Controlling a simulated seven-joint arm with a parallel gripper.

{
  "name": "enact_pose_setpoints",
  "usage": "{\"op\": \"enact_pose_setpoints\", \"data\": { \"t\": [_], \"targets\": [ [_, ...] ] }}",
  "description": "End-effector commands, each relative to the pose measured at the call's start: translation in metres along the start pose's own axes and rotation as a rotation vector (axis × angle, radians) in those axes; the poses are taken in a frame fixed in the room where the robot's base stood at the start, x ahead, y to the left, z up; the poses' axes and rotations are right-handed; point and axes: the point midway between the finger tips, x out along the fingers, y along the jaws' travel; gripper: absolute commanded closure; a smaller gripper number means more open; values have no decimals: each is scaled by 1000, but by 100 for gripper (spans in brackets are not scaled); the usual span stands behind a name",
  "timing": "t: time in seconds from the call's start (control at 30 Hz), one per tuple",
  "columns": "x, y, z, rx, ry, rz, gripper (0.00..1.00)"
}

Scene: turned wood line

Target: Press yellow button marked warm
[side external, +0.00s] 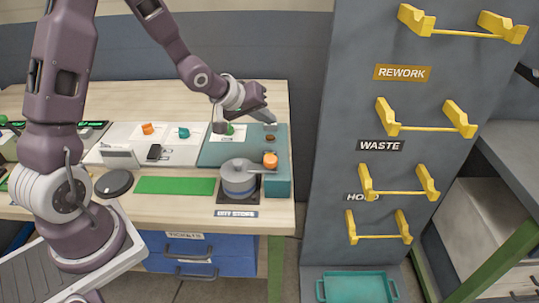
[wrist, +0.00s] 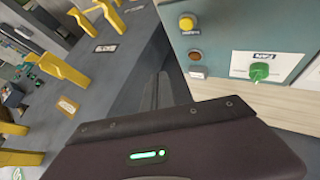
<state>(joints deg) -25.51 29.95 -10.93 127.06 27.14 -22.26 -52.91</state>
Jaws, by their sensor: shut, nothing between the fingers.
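The yellow button (wrist: 186,22) is a round cap on the teal-grey box, at the upper middle of the wrist view. A small label sits beside it, too small to read surely. In the side view the button looks orange-yellow (side external: 270,160), at the box's near right, beside the pot handle. My gripper (side external: 268,119) is shut and empty, above the far right part of the box. It is apart from the yellow button and farther back. In the wrist view its dark fingers (wrist: 161,91) point down past the box's edge.
A small brown button (wrist: 195,56) and a green knob (wrist: 260,71) on a white plate share the box. A lidded grey pot (side external: 238,177) stands close by, its handle reaching toward the yellow button. A tall grey panel (side external: 345,100) with yellow handles stands to the right.

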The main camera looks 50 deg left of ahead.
Motion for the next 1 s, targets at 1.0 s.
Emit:
{"op": "enact_pose_setpoints", "data": {
  "t": [1.0],
  "targets": [
    [61, -45, 45, 3, 0, -2, 100]
  ]
}}
